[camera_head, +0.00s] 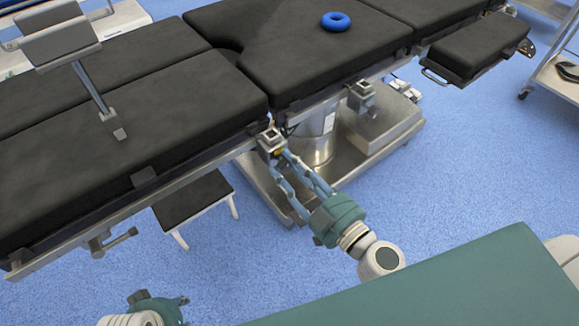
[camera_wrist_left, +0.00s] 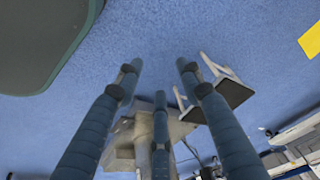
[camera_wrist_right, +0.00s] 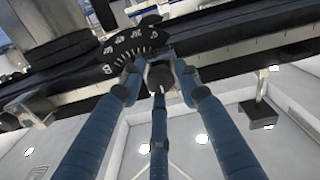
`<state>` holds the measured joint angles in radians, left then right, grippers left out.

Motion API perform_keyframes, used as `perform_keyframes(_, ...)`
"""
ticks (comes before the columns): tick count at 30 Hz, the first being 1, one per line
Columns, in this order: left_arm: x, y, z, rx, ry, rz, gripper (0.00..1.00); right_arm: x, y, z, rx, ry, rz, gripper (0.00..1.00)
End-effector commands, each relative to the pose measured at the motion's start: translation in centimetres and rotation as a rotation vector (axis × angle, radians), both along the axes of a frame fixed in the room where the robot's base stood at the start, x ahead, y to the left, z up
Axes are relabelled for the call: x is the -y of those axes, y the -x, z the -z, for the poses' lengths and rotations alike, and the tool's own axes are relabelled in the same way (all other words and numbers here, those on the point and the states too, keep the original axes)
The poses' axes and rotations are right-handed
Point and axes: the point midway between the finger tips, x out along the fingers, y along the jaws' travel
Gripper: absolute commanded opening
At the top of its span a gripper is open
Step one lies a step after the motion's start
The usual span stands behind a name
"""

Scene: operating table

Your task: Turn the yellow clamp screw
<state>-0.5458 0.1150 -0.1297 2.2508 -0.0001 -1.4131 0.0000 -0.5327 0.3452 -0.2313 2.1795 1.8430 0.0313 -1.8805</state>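A metal clamp (camera_head: 268,138) sits on the side rail of the operating table, with a small yellow patch (camera_head: 278,152) on its front. My right gripper (camera_head: 281,160) reaches up to this clamp. In the right wrist view the clamp with its dark round end (camera_wrist_right: 161,76) lies between the spread fingertips of my right gripper (camera_wrist_right: 159,80), which is open; contact is not clear. Little yellow shows because the fingers cover the screw. My left gripper (camera_head: 180,309) is low at the bottom left, away from the table. Its fingers (camera_wrist_left: 160,78) are spread and empty.
The black-padded operating table (camera_head: 130,120) runs across the scene. Another rail clamp (camera_head: 361,97) is to the right, and a clamp with a handle (camera_head: 115,240) at lower left. A stool (camera_head: 193,198) and the metal base (camera_head: 378,130) stand below. A blue ring (camera_head: 336,21) lies on top.

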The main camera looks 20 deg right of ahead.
Motion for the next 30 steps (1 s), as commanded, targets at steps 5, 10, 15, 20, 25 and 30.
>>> perform_keyframes(5, 0.0, 0.0, 0.0, 0.000, 0.000, 0.000, 0.38, 0.0, 0.0, 0.0, 0.000, 0.000, 0.000, 0.00)
perform_keyframes(10, 0.0, 0.0, 0.0, 0.000, 0.000, -0.001, 0.38, 0.0, 0.0, 0.0, -0.004, -0.007, 0.000, 0.00)
perform_keyframes(15, 0.0, 0.0, -0.1, 0.002, 0.001, -0.001, 0.38, 0.0, 0.0, 0.0, -0.019, -0.049, 0.000, 0.00)
perform_keyframes(20, 0.0, -0.1, 0.1, 0.004, 0.001, -0.001, 0.38, 0.0, 0.0, 0.0, -0.050, -0.136, 0.000, 0.00)
perform_keyframes(25, 0.0, 0.1, 0.7, -0.006, -0.001, -0.001, 0.38, 0.0, 0.0, 0.0, -0.099, -0.268, -0.001, 0.00)
perform_keyframes(30, 0.0, 0.1, 1.1, -0.011, -0.001, 0.000, 0.38, 0.0, 0.1, 0.0, -0.153, -0.417, -0.003, 0.00)
